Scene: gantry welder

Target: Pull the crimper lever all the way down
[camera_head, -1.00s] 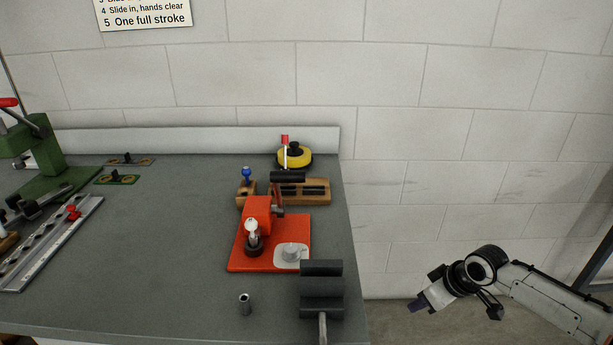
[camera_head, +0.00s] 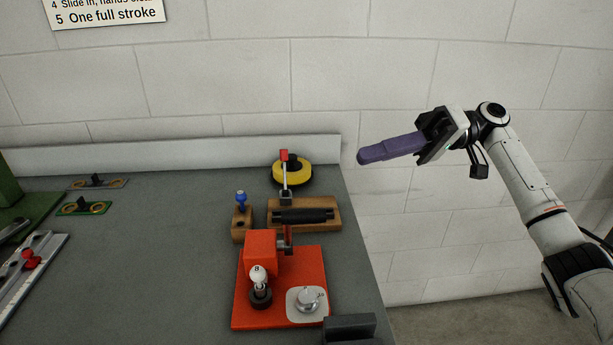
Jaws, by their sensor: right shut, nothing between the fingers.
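A red-orange bench tool, seemingly the crimper, has a block body (camera_head: 260,248) on a flat red base (camera_head: 270,316) near the bench's right side. Its lever (camera_head: 288,236) stands up and ends in a black crossbar handle (camera_head: 305,216), raised above the base. My right gripper (camera_head: 366,156) has purple fingers pressed together and holds nothing. It is up and to the right of the handle, in front of the wall, clear of the lever. My left gripper is out of view.
Behind the tool are a wooden block (camera_head: 330,206), a yellow-and-black round item (camera_head: 291,171) and a blue-knobbed piece (camera_head: 241,198). A dark grey bar (camera_head: 350,327) shows at the bottom edge.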

